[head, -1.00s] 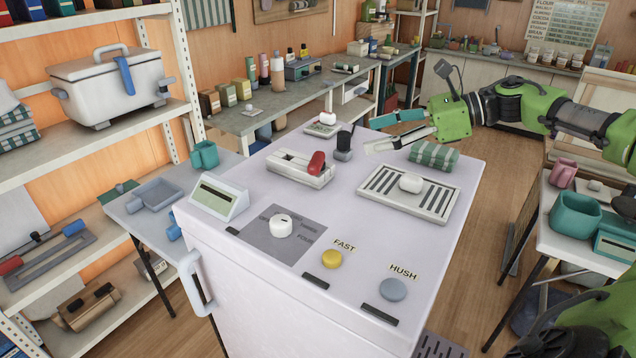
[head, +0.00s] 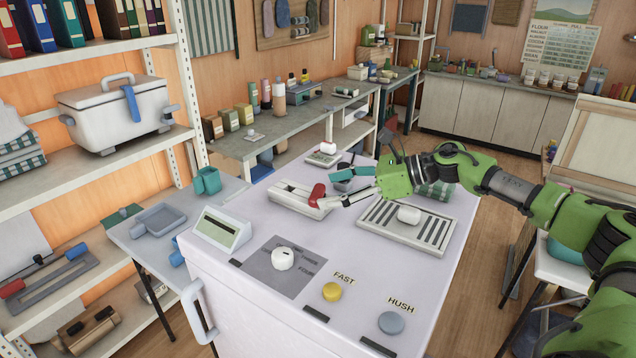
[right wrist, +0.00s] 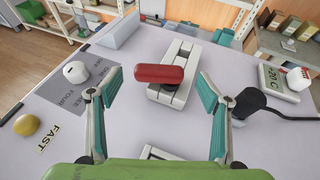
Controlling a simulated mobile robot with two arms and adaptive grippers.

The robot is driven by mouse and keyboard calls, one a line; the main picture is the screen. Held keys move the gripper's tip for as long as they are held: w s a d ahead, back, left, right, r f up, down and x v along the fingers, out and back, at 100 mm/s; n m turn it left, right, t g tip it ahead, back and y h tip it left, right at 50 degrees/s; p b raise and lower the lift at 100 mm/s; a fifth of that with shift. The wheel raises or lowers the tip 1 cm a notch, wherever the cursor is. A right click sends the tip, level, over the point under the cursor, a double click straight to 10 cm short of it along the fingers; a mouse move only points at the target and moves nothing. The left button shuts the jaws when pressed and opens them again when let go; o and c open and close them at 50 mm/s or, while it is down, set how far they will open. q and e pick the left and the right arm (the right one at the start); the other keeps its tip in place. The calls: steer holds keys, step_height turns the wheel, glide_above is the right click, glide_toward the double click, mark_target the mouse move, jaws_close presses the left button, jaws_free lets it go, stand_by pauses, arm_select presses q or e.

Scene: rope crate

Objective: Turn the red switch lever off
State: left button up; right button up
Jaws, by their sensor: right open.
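The red switch lever (head: 317,195) stands at the right end of its pale slotted base (head: 290,197) on the white cabinet top. In the right wrist view the red lever (right wrist: 160,74) lies across the pale base (right wrist: 182,58), ahead of and between my fingers. My right gripper (head: 325,189) is open beside the lever in the head view. In the right wrist view my right gripper (right wrist: 160,90) has its fingers well apart, one to each side of the lever, with visible gaps. My left gripper does not show.
On the cabinet top (head: 375,265) are a white dial (head: 283,258), a yellow button (head: 332,291), a grey-blue button (head: 391,322), a display box (head: 222,229) and a slotted tray (head: 380,217) with a white knob. A dark post with a cable (right wrist: 243,101) stands near one finger.

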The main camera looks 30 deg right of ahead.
mark_target(323, 191)
steer(key=shift+p+x, duration=0.7)
steer(key=shift+x, duration=1.35)
steer(key=c, duration=1.1)
